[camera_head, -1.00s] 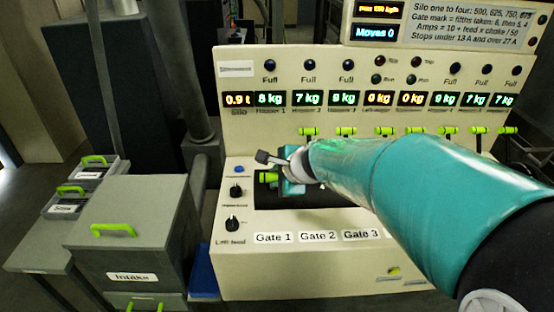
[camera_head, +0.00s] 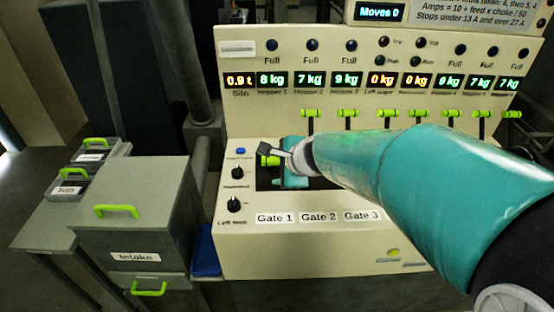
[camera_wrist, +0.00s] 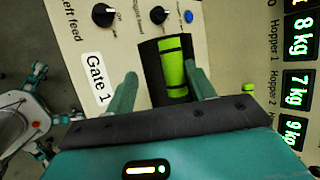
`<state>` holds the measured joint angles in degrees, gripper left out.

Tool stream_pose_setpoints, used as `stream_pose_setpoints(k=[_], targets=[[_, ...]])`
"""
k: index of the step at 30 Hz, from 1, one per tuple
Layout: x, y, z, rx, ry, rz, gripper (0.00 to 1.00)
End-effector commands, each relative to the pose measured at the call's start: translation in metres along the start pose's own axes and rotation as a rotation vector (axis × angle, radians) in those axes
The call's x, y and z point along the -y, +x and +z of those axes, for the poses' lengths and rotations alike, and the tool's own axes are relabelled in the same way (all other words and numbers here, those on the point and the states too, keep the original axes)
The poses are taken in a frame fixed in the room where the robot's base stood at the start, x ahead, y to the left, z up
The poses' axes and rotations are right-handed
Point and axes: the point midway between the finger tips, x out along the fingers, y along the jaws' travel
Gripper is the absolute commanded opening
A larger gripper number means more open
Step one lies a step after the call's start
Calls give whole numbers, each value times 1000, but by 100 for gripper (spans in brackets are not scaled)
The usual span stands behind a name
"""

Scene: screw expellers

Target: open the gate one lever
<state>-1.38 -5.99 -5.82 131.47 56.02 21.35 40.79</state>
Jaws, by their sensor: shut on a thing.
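The gate one lever has a bright green handle (camera_head: 270,160) and stands in a dark slot above the "Gate 1" label (camera_head: 275,218). In the wrist view the green handle (camera_wrist: 173,70) lies between the two teal fingers of my gripper (camera_wrist: 160,72). My gripper (camera_head: 286,164) is shut on this handle; in the head view its fingers and wrist cover part of the slot. The "Gate 1" label (camera_wrist: 96,80) is left of the handle in the wrist view.
Several green-handled levers (camera_head: 348,114) line the upright panel under the displays. Two black knobs (camera_head: 236,173) and a blue button (camera_head: 241,151) are left of the slot. A grey "Intake" cabinet (camera_head: 135,230) stands left of the console. My arm crosses the console's right side.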

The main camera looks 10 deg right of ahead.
Motion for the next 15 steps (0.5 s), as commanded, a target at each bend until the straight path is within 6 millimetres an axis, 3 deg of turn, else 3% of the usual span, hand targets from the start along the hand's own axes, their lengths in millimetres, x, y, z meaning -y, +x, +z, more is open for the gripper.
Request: stream_pose_setpoints(k=[15], targets=[[-5,-3,0,2,2,10,44]])
